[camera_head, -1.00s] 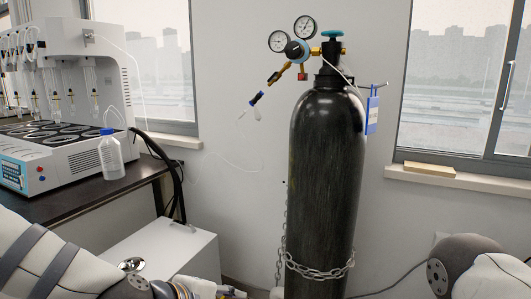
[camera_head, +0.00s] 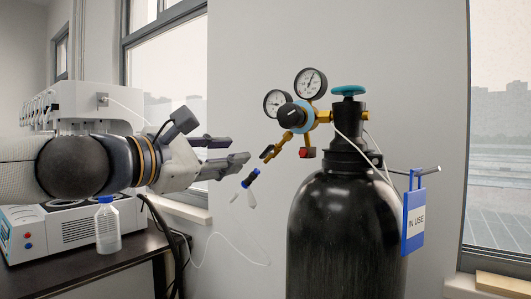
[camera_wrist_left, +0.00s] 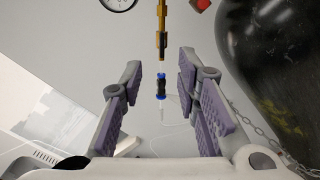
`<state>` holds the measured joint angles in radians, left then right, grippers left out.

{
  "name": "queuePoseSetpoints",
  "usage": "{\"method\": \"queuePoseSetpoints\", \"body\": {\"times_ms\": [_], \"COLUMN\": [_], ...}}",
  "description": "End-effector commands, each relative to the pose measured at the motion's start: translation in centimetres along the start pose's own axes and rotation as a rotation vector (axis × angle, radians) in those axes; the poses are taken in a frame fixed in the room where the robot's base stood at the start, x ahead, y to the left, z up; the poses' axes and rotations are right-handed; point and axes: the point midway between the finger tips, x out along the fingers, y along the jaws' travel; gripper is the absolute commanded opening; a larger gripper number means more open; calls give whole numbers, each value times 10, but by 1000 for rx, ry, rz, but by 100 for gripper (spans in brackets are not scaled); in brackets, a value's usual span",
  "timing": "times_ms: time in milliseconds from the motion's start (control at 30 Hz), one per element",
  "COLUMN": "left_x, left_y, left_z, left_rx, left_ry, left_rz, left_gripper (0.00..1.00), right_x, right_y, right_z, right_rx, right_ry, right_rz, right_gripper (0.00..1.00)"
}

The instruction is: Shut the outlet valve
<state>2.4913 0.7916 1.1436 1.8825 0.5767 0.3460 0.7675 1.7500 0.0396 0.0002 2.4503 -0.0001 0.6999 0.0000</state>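The brass outlet valve (camera_head: 267,152) hangs at the lower left of the regulator (camera_head: 293,115), on a slanted outlet. In the left wrist view the brass outlet (camera_wrist_left: 162,32) shows at the top middle. I cannot tell the valve's setting. My left gripper (camera_head: 237,150) is open and empty, just left of the valve, apart from it, fingers pointing right. In the left wrist view the open gripper (camera_wrist_left: 160,105) has purple pads either side of the blue-black hose connector (camera_wrist_left: 161,87), which appears beyond them. My right gripper is not in view.
Two gauges (camera_head: 311,83) and a red knob (camera_head: 307,152) are on the regulator. The black cylinder (camera_head: 345,235) carries a teal top valve (camera_head: 348,90) and an "IN USE" tag (camera_head: 415,220). A thin hose (camera_head: 215,236) hangs below. The distiller and a bottle (camera_head: 107,225) stand left.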

Motion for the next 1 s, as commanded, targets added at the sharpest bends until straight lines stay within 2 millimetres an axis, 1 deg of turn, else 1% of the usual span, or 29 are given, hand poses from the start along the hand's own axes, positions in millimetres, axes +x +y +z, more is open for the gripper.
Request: {"method": "queuePoseSetpoints", "body": {"times_ms": [33,200,300,400,533,767,867,900,1000], "left_x": [13,58,80,94,104,105,105,105,105], "left_y": [-3,-4,-3,-2,-2,-2,-2,-2,-2], "left_z": [-2,-2,-2,-1,-1,-2,-2,-2,-2], "left_rx": [0,1,1,3,3,2,2,2,2], "left_ry": [3,3,2,2,2,2,2,2,2], "left_rz": [-5,-5,-4,-3,-2,-3,-3,-3,-3], "left_gripper": [30,30,30,30,30,30,9,0,0], "right_x": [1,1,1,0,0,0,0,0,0], "right_y": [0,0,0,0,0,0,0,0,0], "right_z": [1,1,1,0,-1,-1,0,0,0], "right_rx": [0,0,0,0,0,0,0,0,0], "right_ry": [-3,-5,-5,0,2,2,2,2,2], "right_rz": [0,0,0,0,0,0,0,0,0], "right_gripper": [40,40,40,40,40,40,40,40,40]}}
